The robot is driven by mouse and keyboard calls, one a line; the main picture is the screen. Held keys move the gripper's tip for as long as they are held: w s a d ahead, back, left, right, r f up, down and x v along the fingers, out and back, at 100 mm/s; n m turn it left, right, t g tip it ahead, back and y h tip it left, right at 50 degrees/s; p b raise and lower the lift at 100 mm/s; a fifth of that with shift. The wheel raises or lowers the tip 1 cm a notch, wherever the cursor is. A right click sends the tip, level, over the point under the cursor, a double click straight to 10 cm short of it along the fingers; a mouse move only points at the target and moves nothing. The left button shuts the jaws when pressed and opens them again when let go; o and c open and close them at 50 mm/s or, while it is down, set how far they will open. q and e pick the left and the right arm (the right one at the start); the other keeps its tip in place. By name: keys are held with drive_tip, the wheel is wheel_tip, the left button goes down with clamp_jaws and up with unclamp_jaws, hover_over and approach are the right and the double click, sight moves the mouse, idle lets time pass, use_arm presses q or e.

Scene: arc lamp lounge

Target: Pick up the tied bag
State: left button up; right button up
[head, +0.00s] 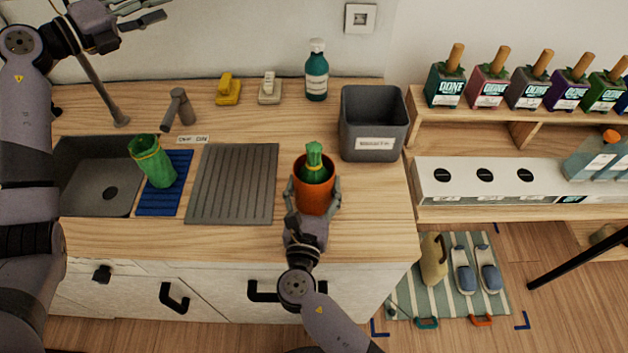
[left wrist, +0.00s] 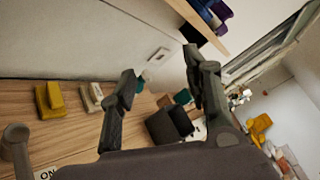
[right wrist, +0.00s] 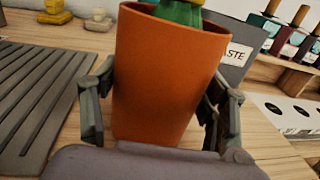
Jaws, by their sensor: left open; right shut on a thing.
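A green tied bag (head: 314,163) sits inside an orange tapered container (head: 313,199), its gathered neck rising above the rim and a yellow band around it. Only its lower neck shows in the right wrist view (right wrist: 180,11). My right gripper (head: 315,194) is shut on the orange container, one finger on each side, at the counter's front. The container looks upright; I cannot tell whether it touches the counter. My left gripper (head: 152,12) is open and empty at the upper left, away from the bag; its spread fingers show in the left wrist view (left wrist: 160,65).
A green cup-like item (head: 153,162) with a yellowish band leans on a blue mat (head: 164,197) beside the sink (head: 92,187). A ribbed grey board (head: 233,185) lies left of the container. A grey waste bin (head: 373,122) stands behind right. A teal bottle (head: 316,72) is at the back.

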use_arm(q)
drive_tip(key=s+d+m+g+h, duration=0.15)
drive_tip(key=d+m+g, duration=0.4)
drive_tip(key=d, duration=0.75)
drive_tip(key=m+g+y, duration=0.7)
drive_tip(key=m+y, duration=0.5)
drive_tip(key=m, duration=0.4)
hover_over(314, 159)
drive_tip(key=w, duration=0.2)
drive_tip(key=f, duration=0.8)
drive_tip(key=shift+s+d+f, duration=0.15)
drive_tip(key=shift+d+f, duration=0.2)
drive_tip(key=shift+d, duration=0.05)
drive_tip(key=shift+s+a+f+m+y, duration=0.35)
drive_tip(key=shift+a+m+y, duration=0.1)
drive_tip(key=shift+y, duration=0.1)
wheel_tip(314, 159, down, 6)
drive_tip(key=shift+f, duration=0.1)
drive_tip(key=shift+w+f, duration=0.2)
drive_tip(key=shift+f, duration=2.7)
drive_tip(key=shift+c, duration=0.5)
